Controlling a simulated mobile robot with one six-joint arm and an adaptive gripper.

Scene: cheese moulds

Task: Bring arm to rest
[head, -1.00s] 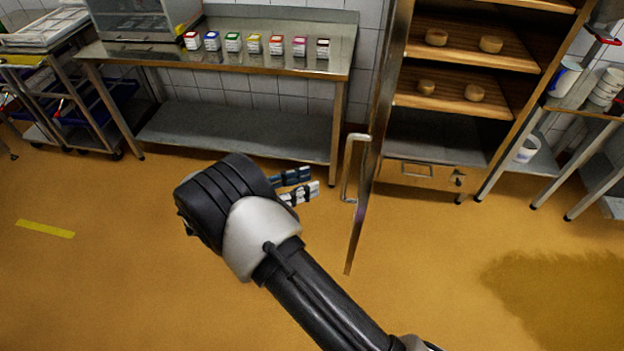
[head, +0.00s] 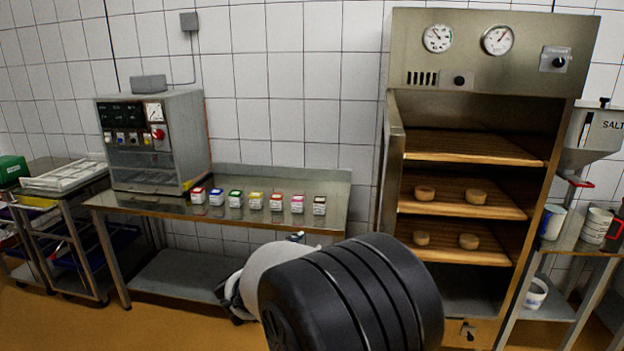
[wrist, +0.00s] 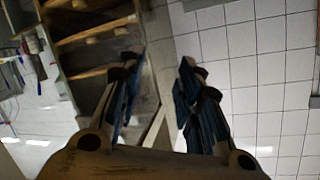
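My gripper (wrist: 157,85) shows in the wrist view with its two blue-padded fingers apart and nothing between them. In the head view my arm's dark, ribbed joint fills the bottom centre and hides most of the gripper. Only a small piece that may be a fingertip shows above the arm, at the front edge of the steel table (head: 336,196). I cannot tell how far it is from the table.
An open steel cabinet (head: 485,72) with wooden shelves stands right of centre, its door (head: 392,175) swung open. Cheeses (head: 425,192) sit on two shelves. Several small coloured boxes (head: 276,202) and a control unit (head: 150,165) stand on the table. A salt hopper (head: 598,130) is at the right.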

